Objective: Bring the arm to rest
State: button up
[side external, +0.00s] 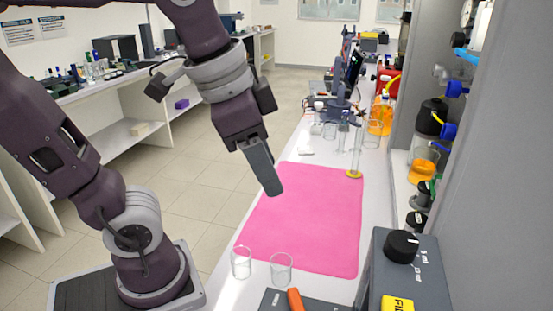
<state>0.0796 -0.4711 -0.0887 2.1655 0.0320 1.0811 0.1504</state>
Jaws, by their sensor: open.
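My gripper (265,172) hangs above the left edge of a pink mat (305,220), pointing down and tilted a little. It is open, though one finger hides the other from this side. Nothing shows between or under the fingers. The gripper appears apart from the mat and from everything on the bench.
Two clear beakers (241,262) stand at the mat's near edge. A tall glass cylinder with a yellow base (354,174) stands at its far right. A grey box with a black knob (401,247) is at the near right. Glassware and orange-filled bottles (380,118) crowd the back. The mat's middle is clear.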

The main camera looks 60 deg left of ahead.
jog(key=shift+w+d+r+m, duration=0.45)
jog(key=shift+w+d+m, duration=0.05)
jog(key=shift+w+d, duration=0.1)
jog(key=s+a+f+n+t, duration=0.1)
jog(key=s+a+f+n, duration=0.3)
jog(key=s+f, duration=0.1)
jog(key=shift+s+f+n, duration=0.25)
jog(key=shift+s+n, duration=0.1)
jog(key=shift+n, duration=0.05)
